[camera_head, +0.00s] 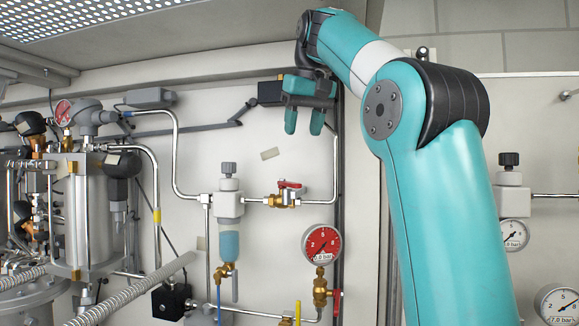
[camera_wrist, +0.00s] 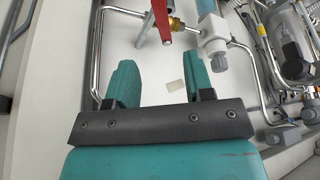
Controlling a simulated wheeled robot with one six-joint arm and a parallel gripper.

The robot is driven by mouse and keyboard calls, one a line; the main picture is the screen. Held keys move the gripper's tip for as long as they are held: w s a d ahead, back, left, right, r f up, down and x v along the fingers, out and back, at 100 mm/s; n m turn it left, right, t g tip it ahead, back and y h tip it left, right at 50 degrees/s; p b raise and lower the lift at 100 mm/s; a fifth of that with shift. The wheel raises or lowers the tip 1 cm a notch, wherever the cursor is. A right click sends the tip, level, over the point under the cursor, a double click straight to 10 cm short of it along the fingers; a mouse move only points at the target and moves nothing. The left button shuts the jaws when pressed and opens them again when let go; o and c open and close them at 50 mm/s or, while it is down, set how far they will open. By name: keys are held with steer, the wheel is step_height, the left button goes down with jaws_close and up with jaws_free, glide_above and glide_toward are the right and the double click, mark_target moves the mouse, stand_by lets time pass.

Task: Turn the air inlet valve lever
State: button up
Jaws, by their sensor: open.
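My teal gripper (camera_head: 304,121) is raised in front of the wall panel, above a small brass valve (camera_head: 281,200) with a red lever (camera_head: 290,185). The lever lies roughly along the horizontal pipe. A second brass valve (camera_head: 320,292) with a red lever (camera_head: 336,302) sits below the red gauge; I cannot tell from labels which is the air inlet. In the wrist view my gripper (camera_wrist: 160,68) is open, with nothing between its fingers. A red lever (camera_wrist: 161,18) and brass fitting (camera_wrist: 177,23) show beyond the fingertips, apart from them.
A filter unit with a blue bowl (camera_head: 229,242) stands left of the upper valve. A red-faced gauge (camera_head: 321,244) is below it. Steel pipes (camera_head: 173,150) run across the panel. Pump vessels (camera_head: 92,215) and hoses crowd the left. The panel between gripper and upper valve is bare.

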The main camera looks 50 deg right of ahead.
mark_target(289, 186)
steer(key=b+x, duration=0.6)
steer(key=x, duration=0.5)
steer(key=shift+a+f, duration=0.1)
steer(key=shift+f, duration=0.2)
jaws_close()
